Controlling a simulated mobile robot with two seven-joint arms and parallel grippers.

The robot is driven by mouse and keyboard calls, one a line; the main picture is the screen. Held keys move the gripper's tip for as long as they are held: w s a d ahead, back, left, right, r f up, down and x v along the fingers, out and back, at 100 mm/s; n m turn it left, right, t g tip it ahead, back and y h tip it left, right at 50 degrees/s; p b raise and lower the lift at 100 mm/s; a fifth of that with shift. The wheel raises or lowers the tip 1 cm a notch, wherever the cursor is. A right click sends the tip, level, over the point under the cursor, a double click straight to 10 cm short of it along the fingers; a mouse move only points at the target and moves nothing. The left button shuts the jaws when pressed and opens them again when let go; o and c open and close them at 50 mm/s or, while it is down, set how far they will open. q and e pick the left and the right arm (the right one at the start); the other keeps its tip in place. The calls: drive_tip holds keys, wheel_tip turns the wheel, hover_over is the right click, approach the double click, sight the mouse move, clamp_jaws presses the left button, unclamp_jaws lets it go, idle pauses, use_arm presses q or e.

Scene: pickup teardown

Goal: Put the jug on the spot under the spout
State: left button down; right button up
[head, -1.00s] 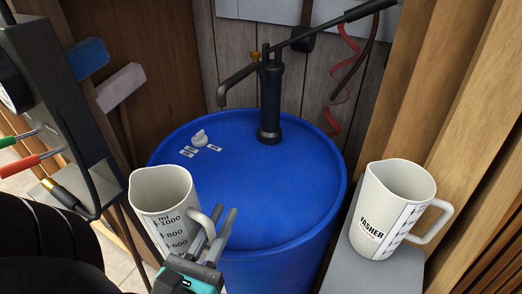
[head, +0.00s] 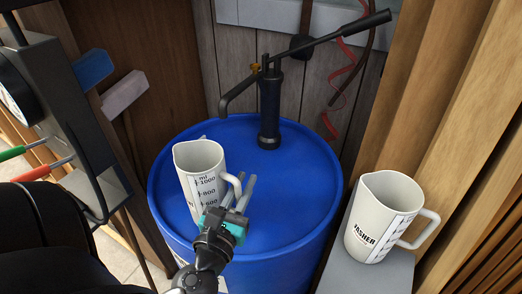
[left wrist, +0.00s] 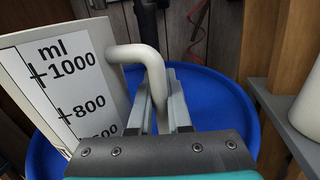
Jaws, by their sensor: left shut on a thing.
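A white jug (head: 197,182) with an ml scale is over the front left of the blue drum's top (head: 290,205). My left gripper (head: 238,195) is shut on its handle; the handle between the fingers also shows in the left wrist view (left wrist: 158,105). The jug looks upright. I cannot tell whether its base touches the drum top. The spout (head: 225,104) of the black hand pump (head: 269,105) is behind the jug, to its upper right. The marked spot is not visible; the jug covers that side of the drum top. My right gripper is not in view.
A second white jug (head: 383,220), marked WASHER, stands on a grey shelf (head: 350,280) at the right. The pump lever (head: 335,36) reaches up right. A dark grey box with cables (head: 70,110) is at the left. The right of the drum top is clear.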

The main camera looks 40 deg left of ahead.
use_arm(q)
drive_tip(key=w+a+f, duration=0.3)
drive_tip(key=w, duration=0.8)
drive_tip(key=shift+a+f+b, duration=0.2)
drive_tip(key=shift+f+b, duration=0.05)
drive_tip(key=shift+b, duration=0.1)
drive_tip(key=c, duration=1.3)
unclamp_jaws()
drive_tip(key=shift+f, duration=0.2)
drive_tip(key=o, duration=0.4)
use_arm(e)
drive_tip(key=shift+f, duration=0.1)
use_arm(q)
drive_tip(key=shift+o, duration=0.2)
